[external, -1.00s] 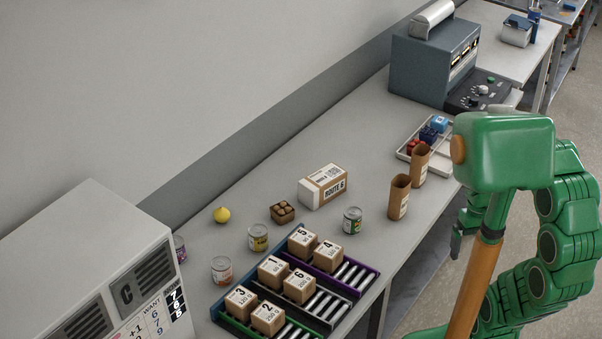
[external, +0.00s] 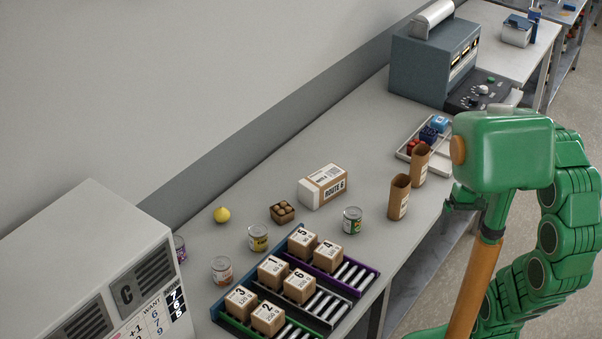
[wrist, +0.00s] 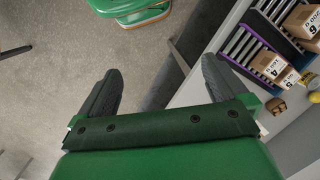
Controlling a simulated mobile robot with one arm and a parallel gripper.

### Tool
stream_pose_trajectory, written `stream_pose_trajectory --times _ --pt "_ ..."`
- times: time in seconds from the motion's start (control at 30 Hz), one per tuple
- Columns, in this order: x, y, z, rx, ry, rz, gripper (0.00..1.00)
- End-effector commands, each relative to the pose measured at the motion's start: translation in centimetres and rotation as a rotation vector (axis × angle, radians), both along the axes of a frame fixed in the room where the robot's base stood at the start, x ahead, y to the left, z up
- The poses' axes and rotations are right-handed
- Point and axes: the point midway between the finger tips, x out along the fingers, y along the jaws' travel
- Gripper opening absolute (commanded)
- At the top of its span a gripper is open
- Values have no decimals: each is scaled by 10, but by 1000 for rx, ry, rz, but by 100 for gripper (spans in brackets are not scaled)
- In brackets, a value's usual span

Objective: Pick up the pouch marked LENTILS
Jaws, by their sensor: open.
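I cannot make out any pouch marked LENTILS; no label in either view reads that. A pale tray (external: 447,160) at the table's right edge holds small red (external: 413,146), dark blue (external: 428,135) and light blue (external: 440,123) items whose markings are too small to read. My gripper (wrist: 160,68) is open and empty in the wrist view, over the floor beside the table edge. In the external view the green arm partly hides the gripper near the table's front edge, right of the tubes.
Two brown tubes (external: 399,196) (external: 419,163) stand near the front edge. A ROUTE 6 box (external: 323,186), several cans (external: 352,220), a lemon (external: 222,214) and racks of numbered boxes (external: 299,286) are further left. A grey machine (external: 433,62) stands behind the tray. The table's middle back is clear.

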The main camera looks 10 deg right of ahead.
Motion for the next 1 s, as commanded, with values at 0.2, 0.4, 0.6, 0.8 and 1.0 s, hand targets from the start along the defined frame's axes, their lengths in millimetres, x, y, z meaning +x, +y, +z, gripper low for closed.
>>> stream_pose_trajectory --times 0.2,0.4,0.6,0.8,1.0 --pt "35 22 1 100 -7 -127 100" --pt "88 49 5 250 0 -331 100" --pt "149 64 14 411 30 -574 100" --pt "211 64 22 570 89 -837 100" --pt "276 46 29 727 166 -1117 100"
